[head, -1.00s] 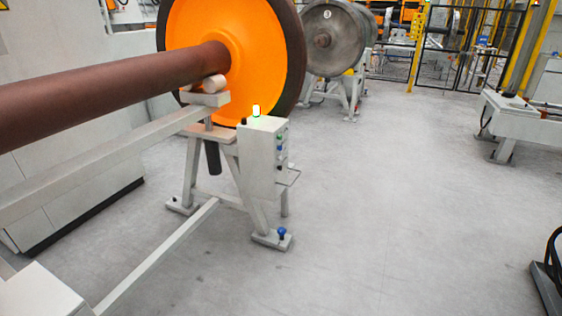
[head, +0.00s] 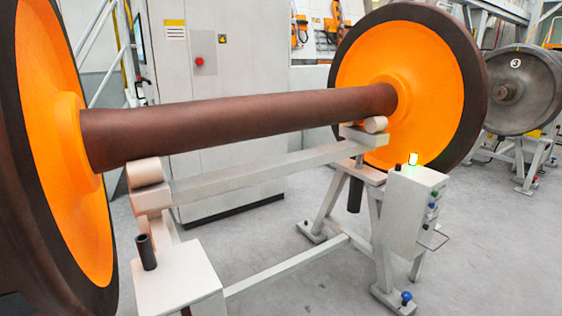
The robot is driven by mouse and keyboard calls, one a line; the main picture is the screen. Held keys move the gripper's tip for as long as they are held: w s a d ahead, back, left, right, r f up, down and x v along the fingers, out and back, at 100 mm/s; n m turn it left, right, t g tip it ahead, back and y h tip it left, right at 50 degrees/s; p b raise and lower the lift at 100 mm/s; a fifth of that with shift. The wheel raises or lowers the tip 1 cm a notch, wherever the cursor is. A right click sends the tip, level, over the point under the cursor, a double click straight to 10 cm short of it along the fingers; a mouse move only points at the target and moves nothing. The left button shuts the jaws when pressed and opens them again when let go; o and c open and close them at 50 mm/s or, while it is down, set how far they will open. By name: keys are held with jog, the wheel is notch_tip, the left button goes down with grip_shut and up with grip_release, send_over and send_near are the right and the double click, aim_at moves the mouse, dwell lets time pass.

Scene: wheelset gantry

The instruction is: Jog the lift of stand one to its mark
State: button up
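In the head view a wheelset with a brown axle (head: 240,122) and two orange-faced wheels rests across a pale stand (head: 350,245). The axle sits over roller blocks, one at the left (head: 146,172) and one at the right (head: 374,125). A white control box (head: 408,212) is on the stand's right end, with a lit lamp (head: 412,158) on top and small coloured buttons (head: 433,206) on its right side. A dark cylinder (head: 354,194) hangs under the right end. No lift mark can be made out. My gripper is not in view.
A grey cabinet (head: 215,70) with a red button stands behind the axle. A grey wheel marked 3 (head: 522,90) stands on another support at the right. Bare floor (head: 490,255) lies right of the control box.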

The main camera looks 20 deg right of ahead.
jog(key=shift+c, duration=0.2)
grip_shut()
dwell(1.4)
